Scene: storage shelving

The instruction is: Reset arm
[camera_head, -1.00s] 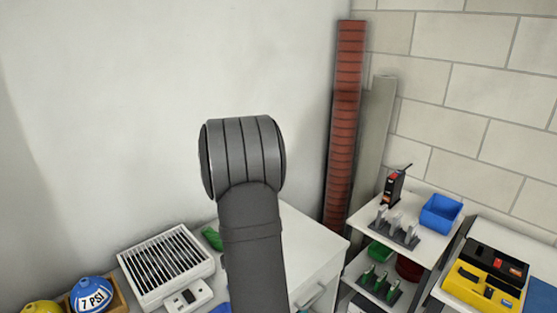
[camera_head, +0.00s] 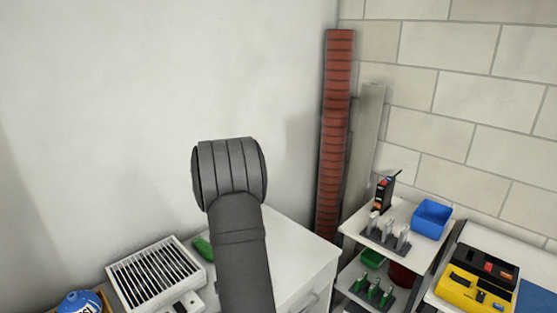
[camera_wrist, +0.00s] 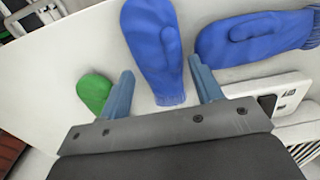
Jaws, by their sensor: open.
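My gripper (camera_wrist: 165,90) shows in the wrist view with its two blue-grey fingers spread apart. It is over a white surface (camera_wrist: 65,60). A blue mitten (camera_wrist: 150,45) lies beyond the fingertips, with its cuff reaching between them in the picture. I cannot tell whether the fingers touch it. A second blue mitten (camera_wrist: 255,38) lies to the right. In the head view my dark grey arm rises in front of the white cabinet (camera_head: 310,265), and the gripper itself is hidden there.
A green object (camera_head: 203,249) and a white slatted unit (camera_head: 155,272) are on the cabinet's left. A shelf (camera_head: 405,208) with a blue bin (camera_head: 432,218) stands right. A yellow and black case (camera_head: 478,280) is farther right. A tall red column (camera_head: 335,130) stands in the corner.

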